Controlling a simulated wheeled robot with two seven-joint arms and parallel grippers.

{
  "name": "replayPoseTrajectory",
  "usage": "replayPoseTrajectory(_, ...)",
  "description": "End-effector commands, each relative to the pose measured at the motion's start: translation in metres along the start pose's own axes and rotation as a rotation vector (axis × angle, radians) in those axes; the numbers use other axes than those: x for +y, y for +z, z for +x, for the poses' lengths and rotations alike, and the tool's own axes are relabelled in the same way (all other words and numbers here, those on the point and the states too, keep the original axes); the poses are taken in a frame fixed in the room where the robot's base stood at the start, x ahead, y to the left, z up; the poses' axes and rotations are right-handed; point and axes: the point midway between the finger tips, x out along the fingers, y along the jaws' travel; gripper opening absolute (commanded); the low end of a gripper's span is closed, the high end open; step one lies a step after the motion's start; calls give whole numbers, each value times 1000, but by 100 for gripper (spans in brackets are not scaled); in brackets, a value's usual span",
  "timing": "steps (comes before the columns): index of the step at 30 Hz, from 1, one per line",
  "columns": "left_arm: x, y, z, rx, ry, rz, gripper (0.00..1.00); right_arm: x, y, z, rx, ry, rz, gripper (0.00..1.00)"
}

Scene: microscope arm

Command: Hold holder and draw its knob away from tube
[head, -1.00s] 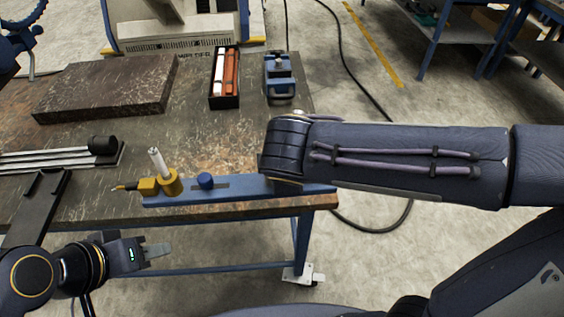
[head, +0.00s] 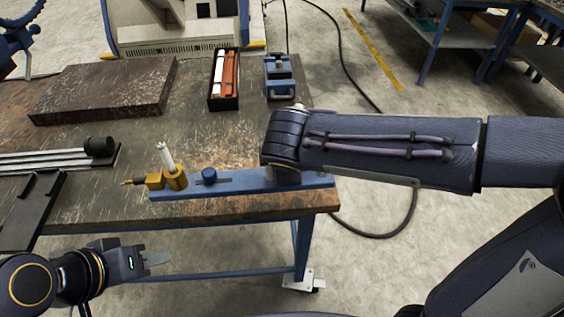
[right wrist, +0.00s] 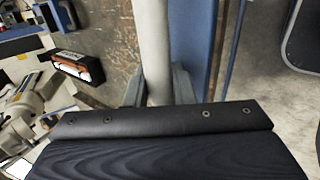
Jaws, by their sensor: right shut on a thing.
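The holder is a long blue bar (head: 240,184) along the table's front edge. A yellow clamp (head: 175,178) at its left end carries a white upright tube (head: 167,155), slightly tilted. A blue knob (head: 209,175) stands on the bar just right of the clamp, apart from the tube. My right gripper (right wrist: 160,88) is shut on a pale grey round post (right wrist: 152,40); the bar also shows in the right wrist view (right wrist: 192,40). In the head view my right arm hides this grip at the bar's right end. My left gripper (head: 158,258) is below the front edge, apart from the holder.
A dark stone slab (head: 105,88), a black box with red and white items (head: 225,80) and a blue device (head: 279,75) stand at the back. A black tray (head: 32,210) and a rack of metal rods (head: 60,158) lie left.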

Motion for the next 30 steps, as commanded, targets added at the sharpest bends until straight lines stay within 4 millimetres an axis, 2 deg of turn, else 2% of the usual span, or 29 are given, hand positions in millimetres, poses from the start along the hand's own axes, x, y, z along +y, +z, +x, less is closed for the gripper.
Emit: replayPoseTrajectory(30,-10,10,21,0,0,0,36,16,4,52,4,4,3,0)
